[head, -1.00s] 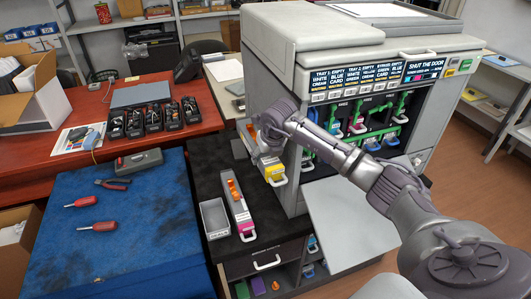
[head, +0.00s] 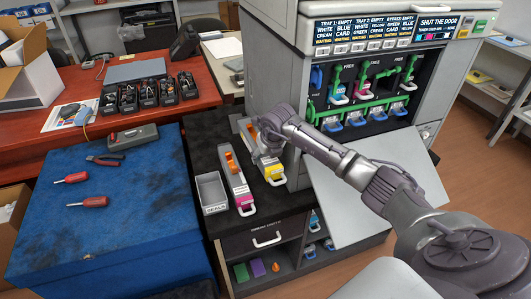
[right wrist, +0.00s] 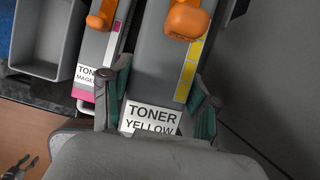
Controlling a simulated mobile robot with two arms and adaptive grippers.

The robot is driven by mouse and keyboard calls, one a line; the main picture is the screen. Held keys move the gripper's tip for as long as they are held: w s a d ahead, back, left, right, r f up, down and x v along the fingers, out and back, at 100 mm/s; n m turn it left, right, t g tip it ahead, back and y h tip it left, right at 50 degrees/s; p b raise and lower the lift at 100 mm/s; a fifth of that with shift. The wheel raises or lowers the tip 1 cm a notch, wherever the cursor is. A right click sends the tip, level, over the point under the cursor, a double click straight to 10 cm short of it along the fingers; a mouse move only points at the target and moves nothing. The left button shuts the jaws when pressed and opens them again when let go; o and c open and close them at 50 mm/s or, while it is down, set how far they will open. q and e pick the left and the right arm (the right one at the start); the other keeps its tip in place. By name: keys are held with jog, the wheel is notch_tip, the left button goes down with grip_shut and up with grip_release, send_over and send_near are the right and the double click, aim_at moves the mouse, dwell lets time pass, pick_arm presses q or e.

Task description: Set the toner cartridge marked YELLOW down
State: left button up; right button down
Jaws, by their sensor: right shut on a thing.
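The toner cartridge marked YELLOW (head: 271,167) is grey with a yellow band, an orange knob and a white label. It lies level on or just above the black counter top (head: 233,230); I cannot tell whether it touches. My right gripper (head: 266,151) is over it, shut on it. In the right wrist view my gripper's fingers (right wrist: 160,100) flank the YELLOW cartridge (right wrist: 160,80) near its label end. The magenta cartridge (head: 238,180) lies beside it to the left, roughly parallel.
A grey open bin (head: 212,194) stands left of the magenta cartridge. The printer (head: 285,60) rises close on the right, with its door (head: 365,190) folded down. A blue-topped bench (head: 130,220) with screwdrivers and pliers is at the left. Bare counter shows in front.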

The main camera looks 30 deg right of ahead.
notch_tip(320, 180, down, 9)
jog(key=b, duration=0.6)
jog(key=shift+w, duration=0.1)
jog(key=shift+f+b, duration=0.15)
jog(key=shift+b, duration=0.15)
jog(key=shift+f+b, duration=0.4)
jog(key=shift+f, duration=0.1)
jog(key=shift+c, duration=1.4)
grip_release()
jog(key=shift+r, duration=0.1)
jog(key=shift+o, duration=0.3)
